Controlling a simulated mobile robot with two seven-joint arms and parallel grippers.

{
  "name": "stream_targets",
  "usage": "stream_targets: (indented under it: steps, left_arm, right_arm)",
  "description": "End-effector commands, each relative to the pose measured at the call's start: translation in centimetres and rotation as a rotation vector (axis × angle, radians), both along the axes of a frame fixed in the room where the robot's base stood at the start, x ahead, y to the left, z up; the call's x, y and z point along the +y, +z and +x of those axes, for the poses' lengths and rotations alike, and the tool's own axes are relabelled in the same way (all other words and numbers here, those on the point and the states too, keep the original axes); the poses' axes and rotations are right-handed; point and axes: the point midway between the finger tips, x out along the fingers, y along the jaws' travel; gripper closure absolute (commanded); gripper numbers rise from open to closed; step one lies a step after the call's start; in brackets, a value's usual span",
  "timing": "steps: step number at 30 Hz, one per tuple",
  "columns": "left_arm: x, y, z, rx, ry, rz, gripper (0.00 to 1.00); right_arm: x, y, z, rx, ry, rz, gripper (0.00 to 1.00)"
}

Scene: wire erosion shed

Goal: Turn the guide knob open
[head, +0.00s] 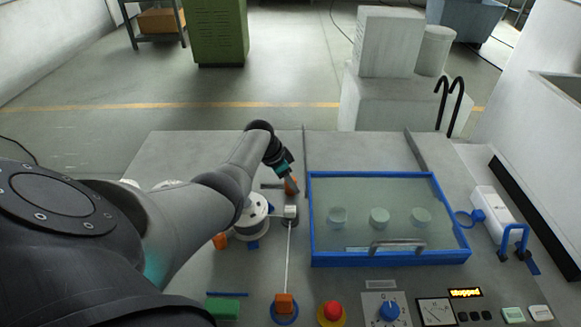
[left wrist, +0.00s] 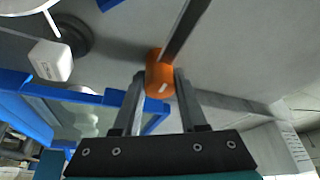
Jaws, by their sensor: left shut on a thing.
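An orange knob (head: 292,186) stands on the grey table just left of the blue-framed cover. A small white mark shows on the knob in the left wrist view (left wrist: 159,76). My left gripper (head: 289,183) reaches down to this knob from behind and is shut on it, one finger on each side in the left wrist view (left wrist: 160,86). The fingers hide part of the knob in the head view, so its turn angle is hard to tell there. My right gripper is in neither view.
The blue-framed clear cover (head: 389,258) with several pale discs under it lies right of the knob. A white spool (head: 252,222) and small white block (head: 290,211) stand in front-left. A front panel has a red button (head: 333,311), blue dial (head: 390,311) and display (head: 465,293) reading "stopped".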

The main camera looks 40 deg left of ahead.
Motion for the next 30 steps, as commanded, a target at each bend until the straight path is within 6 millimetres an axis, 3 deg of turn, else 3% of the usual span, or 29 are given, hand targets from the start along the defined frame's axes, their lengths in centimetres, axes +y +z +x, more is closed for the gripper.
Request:
stream_targets:
  steps: [4, 5, 12, 23, 30]
  left_arm:
    - [-0.1, 0.0, 0.0, 0.002, -0.002, -0.002, 1.0]
    - [-0.1, 0.0, 0.0, 0.002, -0.002, -0.001, 0.55]
    - [0.0, 0.0, 0.0, 0.0, 0.0, -0.001, 0.28]
    - [0.1, 0.4, -0.1, 0.0, 0.0, 0.001, 0.28]
    - [0.5, 3.0, -1.0, -0.001, 0.0, 0.003, 0.28]
  right_arm:
    - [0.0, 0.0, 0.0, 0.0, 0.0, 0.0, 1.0]
    - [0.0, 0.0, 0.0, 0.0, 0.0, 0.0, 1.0]
    - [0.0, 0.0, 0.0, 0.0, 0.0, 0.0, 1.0]
    - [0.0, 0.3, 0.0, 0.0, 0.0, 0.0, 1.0]
    - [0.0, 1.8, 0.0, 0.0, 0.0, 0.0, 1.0]
